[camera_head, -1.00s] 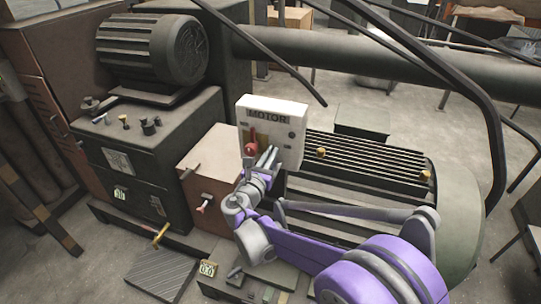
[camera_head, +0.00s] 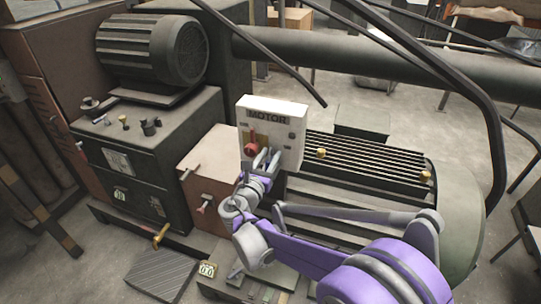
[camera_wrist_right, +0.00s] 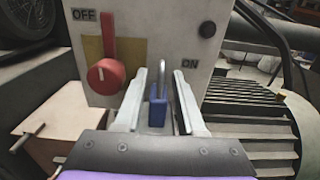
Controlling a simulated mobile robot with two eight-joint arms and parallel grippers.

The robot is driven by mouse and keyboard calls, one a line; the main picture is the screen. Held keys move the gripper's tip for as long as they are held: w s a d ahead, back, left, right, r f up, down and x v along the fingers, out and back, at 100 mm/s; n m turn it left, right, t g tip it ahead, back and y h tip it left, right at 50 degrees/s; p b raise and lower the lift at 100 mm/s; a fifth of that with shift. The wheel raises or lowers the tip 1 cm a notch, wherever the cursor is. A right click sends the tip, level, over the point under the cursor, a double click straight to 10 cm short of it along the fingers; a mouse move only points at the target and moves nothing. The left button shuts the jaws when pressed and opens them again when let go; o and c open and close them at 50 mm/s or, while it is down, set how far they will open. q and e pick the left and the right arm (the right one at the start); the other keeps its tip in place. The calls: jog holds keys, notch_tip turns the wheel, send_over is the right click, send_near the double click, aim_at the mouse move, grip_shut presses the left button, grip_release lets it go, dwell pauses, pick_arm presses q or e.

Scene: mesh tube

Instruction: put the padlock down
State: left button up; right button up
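The padlock (camera_wrist_right: 157,108) has a blue body and a pale metal shackle pointing up. In the right wrist view it stands upright between the two fingers of my right gripper (camera_wrist_right: 160,98), in front of the motor switch box (camera_wrist_right: 148,50). The fingers are spread, with a visible gap beside the padlock. What bears the padlock is hidden. In the head view my right gripper (camera_head: 265,161) is at the lower front of the white switch box (camera_head: 288,118); the padlock is too small to make out there. My left gripper is not in view.
A red rotary switch (camera_wrist_right: 106,76) is on the box between OFF and ON labels, left of the fingers. A ribbed motor (camera_head: 365,163) lies right of the box. A pinkish block (camera_head: 207,180) stands to its left. A dark pipe (camera_head: 370,60) crosses behind.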

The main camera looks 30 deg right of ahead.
jog(key=b+v, duration=0.1)
jog(key=v, duration=1)
jog(key=s+d+f+m+g+y, duration=0.4)
jog(key=s+f+m+g+y, duration=0.1)
jog(key=s+f+m, duration=0.5)
jog(key=s+a+f+m+g+y, duration=0.1)
jog(key=s+a+f+m+y, duration=0.5)
jog(key=m, duration=1)
jog(key=s+a+y, duration=0.2)
jog(key=s+a, duration=0.2)
jog(key=s, duration=0.2)
jog(key=shift+y, duration=0.4)
jog(key=shift+s+d, duration=0.15)
jog(key=shift+s, duration=0.05)
